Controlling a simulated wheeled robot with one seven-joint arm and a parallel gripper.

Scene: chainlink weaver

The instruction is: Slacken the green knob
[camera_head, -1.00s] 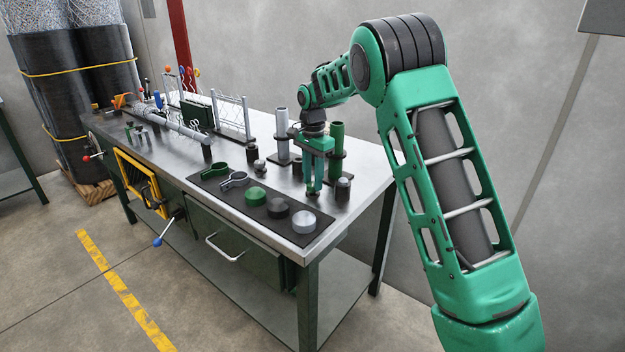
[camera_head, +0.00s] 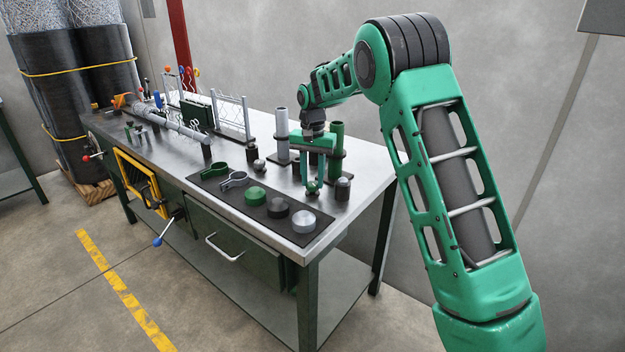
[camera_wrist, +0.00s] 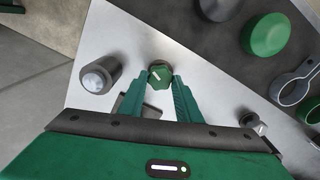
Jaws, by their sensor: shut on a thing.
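The green knob (camera_head: 312,189) is small and stands upright on the bench top near its right end. In the wrist view the green knob (camera_wrist: 160,77) sits between my fingertips, with a pale line across its top. My gripper (camera_head: 312,184) points down from above and is shut on the knob, one finger at each side. A dark grey knob (camera_head: 343,190) with a pale top stands just right of it, apart from my fingers. Another dark knob (camera_head: 259,166) with a pale top stands to the left.
A dark mat (camera_head: 225,205) at the bench's front holds a green disc (camera_head: 256,196), a black disc (camera_head: 278,208), a grey disc (camera_head: 304,222) and two ring clamps. A grey tube (camera_head: 282,135) and a green tube (camera_head: 337,145) stand upright close behind my gripper.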

